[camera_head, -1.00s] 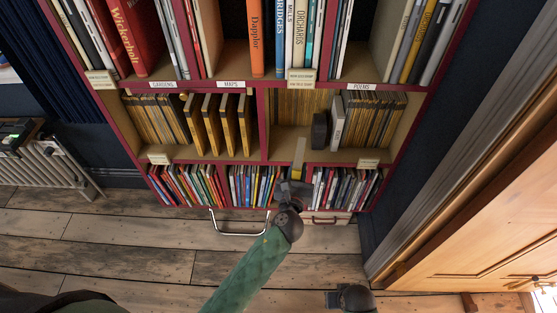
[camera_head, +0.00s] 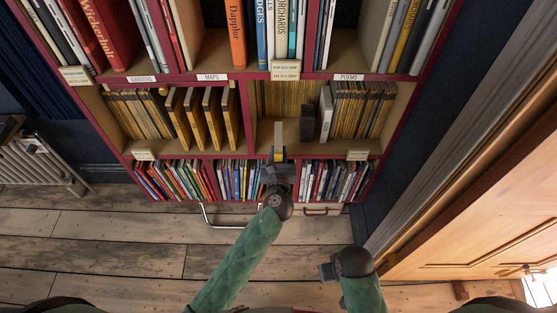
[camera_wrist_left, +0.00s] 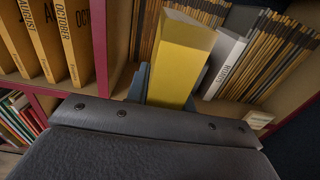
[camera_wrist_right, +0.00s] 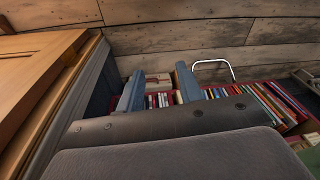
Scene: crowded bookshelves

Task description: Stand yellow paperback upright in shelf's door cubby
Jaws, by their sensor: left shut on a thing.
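The yellow paperback (camera_head: 279,133) is in my left gripper (camera_head: 280,160), in front of the right middle cubby (camera_head: 272,101). In the left wrist view the book (camera_wrist_left: 182,66) stands on end between the fingers, its yellow cover toward me and its pale page edge on top. Whether its lower edge touches the shelf board is hidden. My right gripper (camera_head: 329,271) is empty and low, over the floor in front of the shelf; in the right wrist view its fingers (camera_wrist_right: 158,88) are apart.
A chrome handle (camera_head: 230,222) sticks out below. A wooden door (camera_head: 480,225) stands at right.

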